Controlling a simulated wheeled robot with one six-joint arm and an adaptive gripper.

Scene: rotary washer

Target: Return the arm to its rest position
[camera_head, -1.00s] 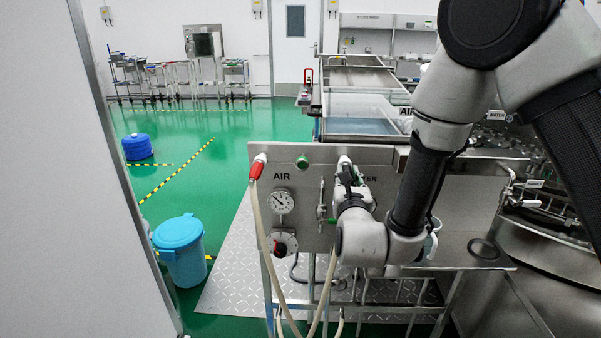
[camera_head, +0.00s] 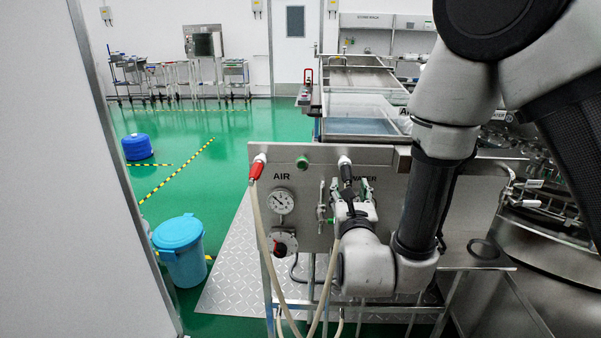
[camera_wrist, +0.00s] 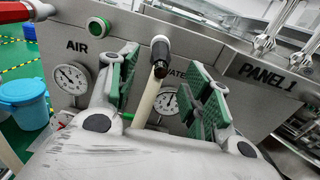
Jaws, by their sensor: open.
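My gripper (camera_head: 351,190) is in front of the steel panel (camera_head: 310,232), below the black-handled WATER hose nozzle (camera_head: 346,170). In the wrist view my gripper (camera_wrist: 160,92) has its two green-padded fingers spread wide, with the black nozzle (camera_wrist: 160,55) and its pale hose (camera_wrist: 145,103) between them in the picture. The pads look apart from the nozzle on both sides. The nozzle sits at the panel's top edge. My arm hangs down from the upper right in the head view and covers part of the panel's right side.
A red-handled AIR nozzle (camera_head: 257,167) hangs at the panel's left. A gauge (camera_head: 280,201) and green button (camera_head: 302,162) are on the panel. Steel washer machinery (camera_head: 540,235) stands close at the right. A blue bin (camera_head: 182,255) stands on the green floor at left.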

